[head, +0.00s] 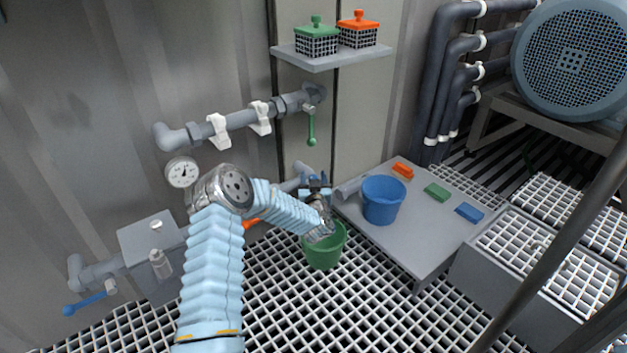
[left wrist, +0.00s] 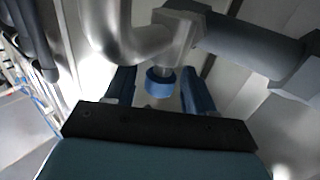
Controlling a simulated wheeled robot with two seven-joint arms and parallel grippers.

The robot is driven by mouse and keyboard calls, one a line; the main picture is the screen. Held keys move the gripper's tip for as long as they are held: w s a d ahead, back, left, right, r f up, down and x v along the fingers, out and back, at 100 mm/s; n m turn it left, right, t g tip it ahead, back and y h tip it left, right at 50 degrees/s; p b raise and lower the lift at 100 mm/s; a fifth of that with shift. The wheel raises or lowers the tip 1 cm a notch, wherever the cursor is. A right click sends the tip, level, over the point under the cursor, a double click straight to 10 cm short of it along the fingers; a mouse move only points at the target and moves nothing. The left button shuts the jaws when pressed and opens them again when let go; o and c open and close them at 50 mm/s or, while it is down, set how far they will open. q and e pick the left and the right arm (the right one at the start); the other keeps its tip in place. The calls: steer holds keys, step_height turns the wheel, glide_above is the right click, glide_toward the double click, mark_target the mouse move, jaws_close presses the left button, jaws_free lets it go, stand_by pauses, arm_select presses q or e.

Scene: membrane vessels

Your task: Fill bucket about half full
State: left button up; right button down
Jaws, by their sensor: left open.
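A green bucket (head: 320,255) stands on the floor grating, its rim partly hidden by my left arm. A blue bucket (head: 383,203) stands upright on the low grey table (head: 412,245). I cannot see the inside of the green bucket well enough to tell a water level. My left gripper (head: 315,185) is above the green bucket, close to a pipe by the wall. In the left wrist view, its two blue fingers (left wrist: 159,95) are open, with a blue cylindrical end of a metal pipe fitting (left wrist: 160,82) between or just beyond them. Contact cannot be told.
A wall pipe has a green-handled valve (head: 311,130). A blue-handled valve (head: 85,304) is at lower left, and an orange handle (head: 251,223) shows behind my arm. A gauge (head: 182,172) is on the wall. Coloured blocks (head: 436,192) lie on the table.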

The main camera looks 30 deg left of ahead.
arm_select(q)
steer(key=c, duration=0.9)
steer(key=shift+d+y, duration=0.1)
steer(key=shift+y, duration=0.2)
steer(key=n+g+y, duration=0.3)
steer(key=shift+d, duration=0.1)
steer(key=n+g+y, duration=0.2)
steer(key=g, duration=0.1)
steer(key=shift+n+g, duration=0.4)
steer(key=n+g+y, duration=0.1)
steer(key=n+g, duration=0.1)
steer(key=g, duration=0.1)
steer(key=n+g+y, duration=0.1)
steer(key=n+g, duration=0.2)
steer(key=g, duration=0.1)
steer(key=shift+f+g, duration=0.1)
steer(key=shift+g, duration=0.2)
steer(key=shift+n+g, duration=0.3)
steer(key=shift+g, duration=0.3)
